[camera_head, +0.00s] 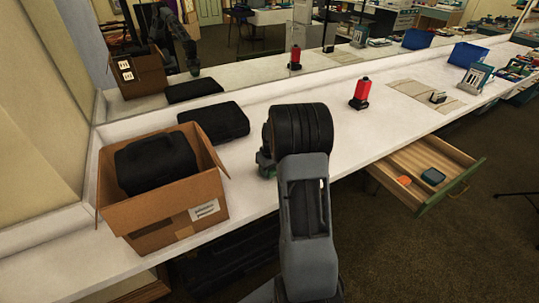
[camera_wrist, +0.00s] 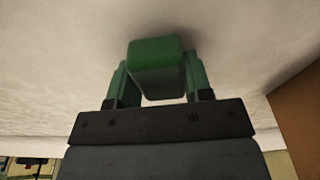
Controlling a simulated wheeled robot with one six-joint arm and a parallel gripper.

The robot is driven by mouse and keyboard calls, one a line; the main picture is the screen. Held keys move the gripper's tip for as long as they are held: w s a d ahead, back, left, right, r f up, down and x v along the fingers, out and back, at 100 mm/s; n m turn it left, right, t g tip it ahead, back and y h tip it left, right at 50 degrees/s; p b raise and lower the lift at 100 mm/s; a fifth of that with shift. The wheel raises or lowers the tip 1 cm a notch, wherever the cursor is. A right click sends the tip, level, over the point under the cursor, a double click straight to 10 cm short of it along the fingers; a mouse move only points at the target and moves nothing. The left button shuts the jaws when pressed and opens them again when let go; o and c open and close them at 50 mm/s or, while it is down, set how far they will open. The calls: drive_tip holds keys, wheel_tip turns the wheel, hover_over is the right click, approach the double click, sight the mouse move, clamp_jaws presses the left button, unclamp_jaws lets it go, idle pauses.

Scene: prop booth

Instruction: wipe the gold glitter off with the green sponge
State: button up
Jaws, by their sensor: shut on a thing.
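The green sponge (camera_wrist: 153,62) is a small block in the wrist view, close to or touching the white surface. My gripper (camera_wrist: 156,78) is shut on it, with one green finger at each side. In the head view my gripper (camera_head: 266,168) is low over the white counter, right of the cardboard box, and my own wrist hides most of it and the sponge. I cannot make out any gold glitter in either view; my arm covers part of the counter.
A cardboard box (camera_head: 188,222) holding a black case (camera_head: 155,163) stands left of my gripper. Another black case (camera_head: 216,122) lies behind. A red bottle-like object (camera_head: 362,92) stands to the right. A drawer (camera_head: 408,183) is open below the counter. A mirror runs along the back.

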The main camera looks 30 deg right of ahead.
wheel_tip(320, 180, up, 3)
drive_tip(key=shift+d+f+p, duration=0.1)
drive_tip(key=shift+f+p, duration=0.05)
drive_tip(key=shift+p, duration=0.35)
drive_tip(key=shift+r+p, duration=1.4)
drive_tip(key=shift+r, duration=0.8)
